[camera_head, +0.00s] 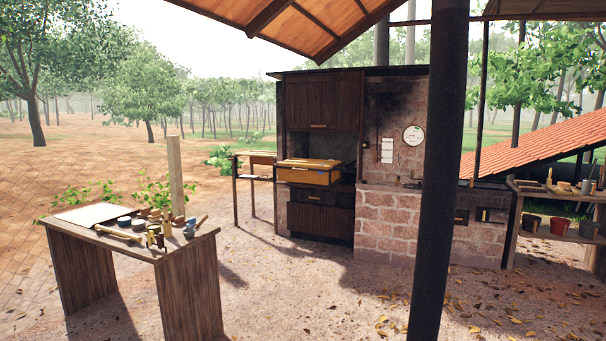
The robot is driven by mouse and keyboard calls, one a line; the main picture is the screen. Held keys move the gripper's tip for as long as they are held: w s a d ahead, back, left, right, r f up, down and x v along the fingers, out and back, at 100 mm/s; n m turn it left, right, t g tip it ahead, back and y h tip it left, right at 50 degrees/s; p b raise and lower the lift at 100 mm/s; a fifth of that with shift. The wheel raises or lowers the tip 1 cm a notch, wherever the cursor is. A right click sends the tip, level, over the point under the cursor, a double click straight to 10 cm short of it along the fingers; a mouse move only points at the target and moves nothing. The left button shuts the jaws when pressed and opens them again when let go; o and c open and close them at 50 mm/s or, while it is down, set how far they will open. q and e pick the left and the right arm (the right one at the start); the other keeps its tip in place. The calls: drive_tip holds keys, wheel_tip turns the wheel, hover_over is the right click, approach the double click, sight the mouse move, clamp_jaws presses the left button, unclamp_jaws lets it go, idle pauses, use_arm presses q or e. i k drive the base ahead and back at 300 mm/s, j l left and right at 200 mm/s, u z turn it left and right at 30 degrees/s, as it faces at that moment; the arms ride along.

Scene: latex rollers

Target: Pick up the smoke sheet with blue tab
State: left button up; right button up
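I cannot make out a smoke sheet with a blue tab for certain. An amber-yellow box-like stack or tray (308,173) sits at the front of the dark wooden cabinet (322,100); details on its top are too small to tell. A pale flat sheet or board (88,214) lies on the left end of the wooden table (135,250), with no blue tab visible on it. Neither of my grippers is in view.
Several small pots and wooden tools (160,229) crowd the table's right half. A dark post (438,190) stands close in front. A brick smokehouse (395,225) with a gauge is behind it. A shelf with buckets (558,225) is at right. The ground between table and smokehouse is open.

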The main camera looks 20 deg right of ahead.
sight(319, 178)
drive_tip(key=i+j+u, duration=0.1)
drive_tip(key=i+u, duration=0.2)
drive_tip(key=i, duration=0.45)
drive_tip(key=i+z, duration=0.3)
drive_tip(key=i, duration=0.35)
drive_tip(key=i+j+z, duration=0.3)
drive_tip(key=i, duration=0.3)
drive_tip(key=i+l+z, duration=0.25)
drive_tip(key=i+z, duration=0.6)
drive_tip(key=i, duration=0.2)
drive_tip(key=i+j+z, duration=0.1)
drive_tip(key=i+z, duration=0.35)
drive_tip(key=i, duration=0.75)
drive_tip(key=i+l+u, duration=0.15)
drive_tip(key=i, duration=0.65)
drive_tip(key=i+l, duration=0.1)
drive_tip(key=i, duration=0.65)
drive_tip(key=i+l+u, duration=0.4)
drive_tip(key=i, duration=0.2)
drive_tip(key=i+l+u, duration=0.4)
drive_tip(key=i, duration=0.15)
